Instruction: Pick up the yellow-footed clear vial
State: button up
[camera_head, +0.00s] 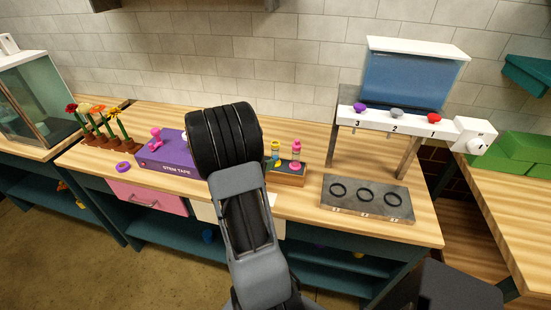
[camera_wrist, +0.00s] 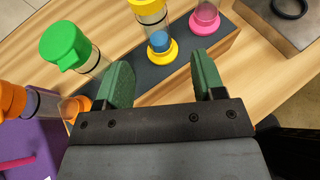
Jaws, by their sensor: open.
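The yellow-footed clear vial (camera_wrist: 152,17) stands in the wrist view at the top middle, with a yellow foot, a blue part inside low down and a yellow top cut by the frame edge. It stands on a dark-topped wooden rack (camera_wrist: 186,63). In the head view the vial (camera_head: 275,152) shows small, right of my arm. My gripper (camera_wrist: 162,62) is open and empty; its two green fingers point toward the yellow foot, one to each side, and the vial appears beyond the fingertips. In the head view my gripper is hidden behind my arm.
A pink-footed vial (camera_wrist: 205,16) stands close right of it. A green-capped vial (camera_wrist: 70,50) and an orange-capped vial (camera_wrist: 40,102) are at left. A purple stem tape box (camera_head: 163,153) is left on the bench; a metal ring plate (camera_head: 367,200) lies right.

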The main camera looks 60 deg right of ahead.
aim_at(276, 158)
jog(key=shift+p+x, duration=0.9)
jog(key=shift+x, duration=2.6)
jog(key=shift+f, duration=0.1)
jog(key=shift+a+f, duration=0.1)
grip_shut()
